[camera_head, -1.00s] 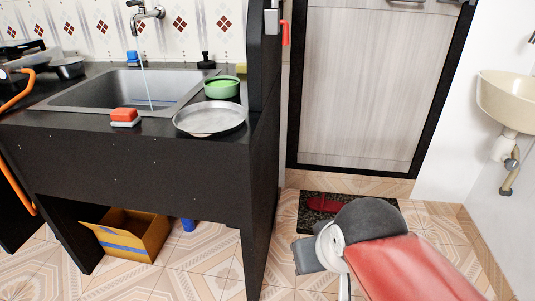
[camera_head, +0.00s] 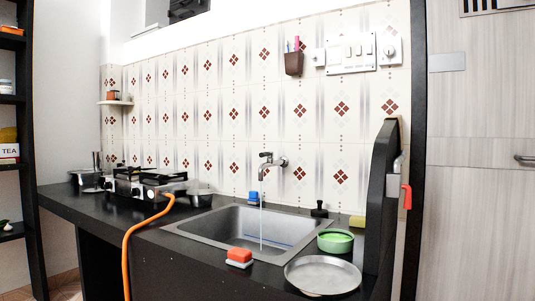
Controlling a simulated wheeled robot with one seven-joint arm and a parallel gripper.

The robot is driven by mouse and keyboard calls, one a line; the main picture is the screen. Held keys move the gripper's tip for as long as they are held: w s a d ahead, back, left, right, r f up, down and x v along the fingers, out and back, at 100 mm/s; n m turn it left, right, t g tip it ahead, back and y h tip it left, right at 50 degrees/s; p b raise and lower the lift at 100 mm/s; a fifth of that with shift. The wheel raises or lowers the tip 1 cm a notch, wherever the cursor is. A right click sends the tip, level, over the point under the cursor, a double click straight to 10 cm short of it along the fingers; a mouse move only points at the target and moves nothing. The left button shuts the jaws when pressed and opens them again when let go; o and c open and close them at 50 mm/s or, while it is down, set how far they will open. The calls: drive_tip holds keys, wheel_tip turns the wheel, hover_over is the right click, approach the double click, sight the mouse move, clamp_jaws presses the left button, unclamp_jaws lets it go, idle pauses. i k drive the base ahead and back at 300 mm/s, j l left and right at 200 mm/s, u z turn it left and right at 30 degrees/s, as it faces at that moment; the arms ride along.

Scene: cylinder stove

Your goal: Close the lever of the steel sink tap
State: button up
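The steel sink tap (camera_head: 270,167) sticks out from the tiled wall above the sink. Its small lever (camera_head: 265,155) sits on top of the tap body. A thin stream of water (camera_head: 261,220) falls from the spout into the steel sink (camera_head: 207,228). My gripper is outside the view, so its state is hidden.
A green bowl (camera_head: 335,240), a round metal plate (camera_head: 322,275) and a red sponge (camera_head: 239,255) lie around the sink's front and right. A dark upright panel (camera_head: 382,200) bounds the counter on the right. A gas stove (camera_head: 148,184) with an orange hose (camera_head: 126,262) stands left.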

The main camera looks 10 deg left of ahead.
sight(269, 154)
drive_tip(key=i+j, duration=0.1)
drive_tip(key=j, duration=0.4)
drive_tip(key=i+j, duration=0.1)
drive_tip(key=j, duration=0.4)
drive_tip(key=i+j, duration=0.1)
drive_tip(key=j, duration=0.4)
drive_tip(key=z, duration=0.05)
